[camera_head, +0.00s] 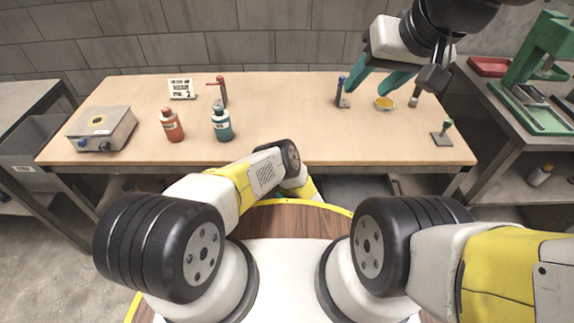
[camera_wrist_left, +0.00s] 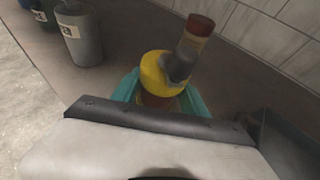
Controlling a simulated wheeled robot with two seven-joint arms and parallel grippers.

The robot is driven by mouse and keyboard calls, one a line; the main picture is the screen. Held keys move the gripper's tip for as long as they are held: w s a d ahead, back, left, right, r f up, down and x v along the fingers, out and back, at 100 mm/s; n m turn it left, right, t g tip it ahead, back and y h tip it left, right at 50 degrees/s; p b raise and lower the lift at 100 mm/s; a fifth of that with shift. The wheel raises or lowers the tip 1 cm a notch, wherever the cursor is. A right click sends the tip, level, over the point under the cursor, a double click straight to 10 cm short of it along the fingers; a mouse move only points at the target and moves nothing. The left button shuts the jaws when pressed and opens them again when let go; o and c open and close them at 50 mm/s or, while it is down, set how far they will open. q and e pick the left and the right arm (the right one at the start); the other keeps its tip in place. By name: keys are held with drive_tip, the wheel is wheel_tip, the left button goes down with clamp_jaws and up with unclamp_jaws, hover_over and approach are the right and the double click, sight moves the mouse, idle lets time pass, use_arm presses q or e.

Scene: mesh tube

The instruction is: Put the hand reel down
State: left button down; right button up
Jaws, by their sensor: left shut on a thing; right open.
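The fingers hide part of the reel's lower body. I cannot tell whether the reel touches the brownish surface behind it. My right gripper (camera_head: 372,88) is open and empty above the right back part of the workbench (camera_head: 290,105).
A grey labelled container (camera_wrist_left: 80,40) stands up and left of the reel. On the workbench are a red bottle (camera_head: 171,127), a teal bottle (camera_head: 222,125), a grey box (camera_head: 102,128), a small amber dish (camera_head: 384,103) and a green-knobbed stand (camera_head: 442,135). The bench's middle is clear.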

use_arm(q)
drive_tip(key=shift+f, duration=0.1)
drive_tip(key=c, duration=0.6)
unclamp_jaws()
drive_tip(key=shift+s+d+r, duration=0.15)
drive_tip(key=shift+r, duration=0.05)
drive_tip(key=v, duration=1.1)
drive_tip(key=shift+s, duration=0.25)
drive_tip(key=shift+d, duration=0.1)
